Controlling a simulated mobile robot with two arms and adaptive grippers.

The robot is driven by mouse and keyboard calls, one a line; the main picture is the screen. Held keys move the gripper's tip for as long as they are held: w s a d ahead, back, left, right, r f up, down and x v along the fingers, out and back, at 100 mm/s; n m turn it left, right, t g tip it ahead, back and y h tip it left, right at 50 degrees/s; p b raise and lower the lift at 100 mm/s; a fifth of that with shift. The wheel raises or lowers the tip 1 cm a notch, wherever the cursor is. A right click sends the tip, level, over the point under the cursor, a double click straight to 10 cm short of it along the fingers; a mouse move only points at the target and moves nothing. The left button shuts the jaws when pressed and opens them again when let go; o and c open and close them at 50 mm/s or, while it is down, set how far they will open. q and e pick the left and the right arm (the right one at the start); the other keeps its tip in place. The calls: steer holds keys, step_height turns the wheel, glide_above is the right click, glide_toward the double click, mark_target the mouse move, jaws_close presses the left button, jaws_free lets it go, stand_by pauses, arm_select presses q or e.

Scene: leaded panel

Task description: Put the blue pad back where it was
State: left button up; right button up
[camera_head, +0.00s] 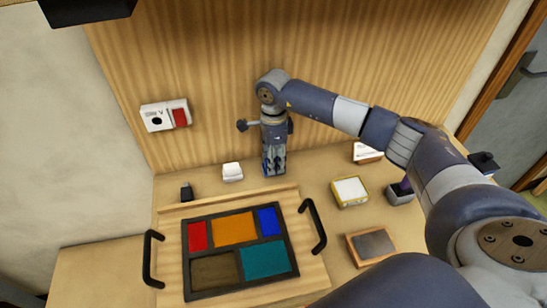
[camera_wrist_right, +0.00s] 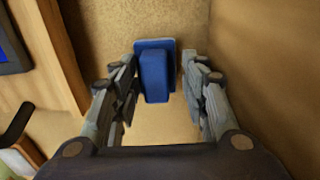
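The blue pad (camera_wrist_right: 154,72), with a raised block on a flat base, stands on the wooden surface and lies between the fingers of my right gripper (camera_wrist_right: 160,92) in the wrist view. The fingers are apart, with a clear gap on the right side of the pad, so the gripper looks open around it. In the head view my right gripper (camera_head: 273,168) points down at the back of the table by the wooden wall, and its fingers mostly hide the pad. My left gripper is not in view.
The leaded panel (camera_head: 240,209) with coloured panes lies in front, between two black handles (camera_head: 152,258) (camera_head: 313,226). A white block (camera_head: 232,171) and a small black item (camera_head: 187,191) stand left of the gripper. A yellow-edged box (camera_head: 350,191) and a grey-topped block (camera_head: 371,246) stand right.

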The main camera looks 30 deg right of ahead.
steer(key=shift+r, duration=0.15)
step_height(320, 180, up, 12)
steer(key=b, duration=0.3)
stand_by(0.7)
